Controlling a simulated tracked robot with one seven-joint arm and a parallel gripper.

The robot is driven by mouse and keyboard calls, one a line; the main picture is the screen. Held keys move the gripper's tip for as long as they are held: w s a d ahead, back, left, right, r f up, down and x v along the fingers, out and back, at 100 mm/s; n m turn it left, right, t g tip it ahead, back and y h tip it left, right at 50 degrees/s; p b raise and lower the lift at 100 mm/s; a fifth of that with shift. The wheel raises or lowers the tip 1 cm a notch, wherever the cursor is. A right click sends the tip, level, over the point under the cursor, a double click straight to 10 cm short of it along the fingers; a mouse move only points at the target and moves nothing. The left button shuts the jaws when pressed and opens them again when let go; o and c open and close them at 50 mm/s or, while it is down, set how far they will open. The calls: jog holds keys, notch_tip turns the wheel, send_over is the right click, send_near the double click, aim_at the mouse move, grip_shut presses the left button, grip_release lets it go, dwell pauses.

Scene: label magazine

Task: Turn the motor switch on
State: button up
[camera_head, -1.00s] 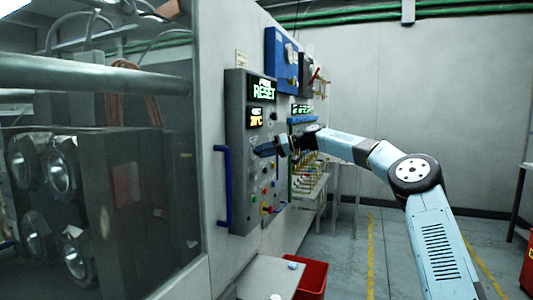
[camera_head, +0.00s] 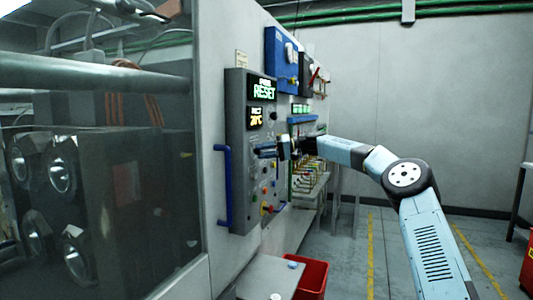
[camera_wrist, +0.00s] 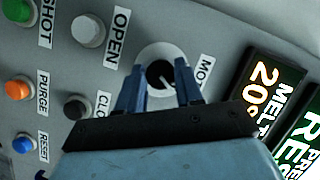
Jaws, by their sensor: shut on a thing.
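The motor switch (camera_wrist: 160,74) is a round black knob with a white mark on a pale round base, beside a label reading "MO", the rest hidden. It is on the grey control panel (camera_head: 238,130). My gripper (camera_wrist: 158,84) has one blue finger on each side of the knob and is shut on it. The white mark points toward the lower right in the wrist view. In the head view my gripper (camera_head: 263,151) reaches the panel from the right, below the lit displays, and hides the knob.
Close to the knob are a white OPEN button (camera_wrist: 88,30), a black button (camera_wrist: 76,107), an orange PURGE button (camera_wrist: 19,88) and a blue RESET button (camera_wrist: 23,144). A blue handle (camera_head: 226,187) stands left of the panel. A red bin (camera_head: 311,278) is below.

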jog(key=shift+s+a+f, duration=0.1)
jog(key=shift+a, duration=0.1)
jog(key=o, duration=0.8)
jog(key=shift+o, duration=1.2)
jog(key=shift+d, duration=0.1)
jog(key=shift+d, duration=0.1)
jog(key=shift+d, duration=0.25)
jog(key=d+r, duration=0.2)
jog(key=d, duration=1.1)
jog(key=shift+w, duration=0.2)
jog(key=shift+a, duration=0.1)
